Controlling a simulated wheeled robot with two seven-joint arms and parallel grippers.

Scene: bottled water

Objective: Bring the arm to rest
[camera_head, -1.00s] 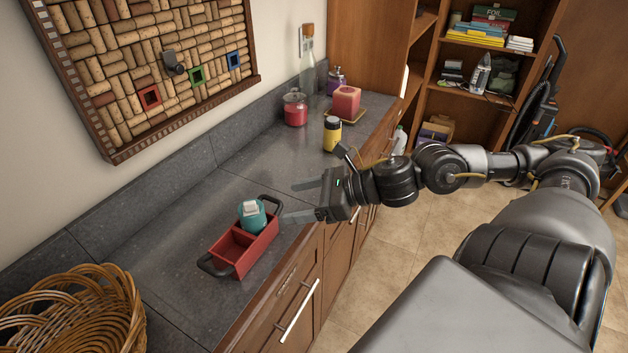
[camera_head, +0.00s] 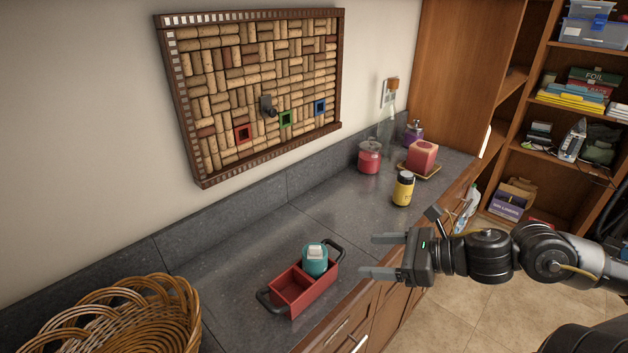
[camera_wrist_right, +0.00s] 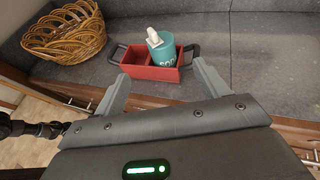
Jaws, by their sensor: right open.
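My right gripper (camera_head: 380,256) is open and empty, reaching in from the right over the counter's front edge, fingers pointing left. Its two spread fingers (camera_wrist_right: 160,88) also show in the right wrist view. A red two-compartment caddy (camera_head: 292,289) with black handles sits on the counter to the left of the fingertips, apart from them. A teal bottle (camera_head: 315,262) with a white top stands in its far compartment; the near compartment looks empty. The caddy (camera_wrist_right: 150,73) and the teal bottle (camera_wrist_right: 163,50) also show in the wrist view. My left gripper is not in view.
A wicker basket (camera_head: 130,325) stands at the near left. A yellow bottle (camera_head: 402,190), a red jar (camera_head: 369,158) and a pink candle (camera_head: 422,156) stand farther back. A cork board (camera_head: 255,90) hangs on the wall. The counter between caddy and yellow bottle is clear.

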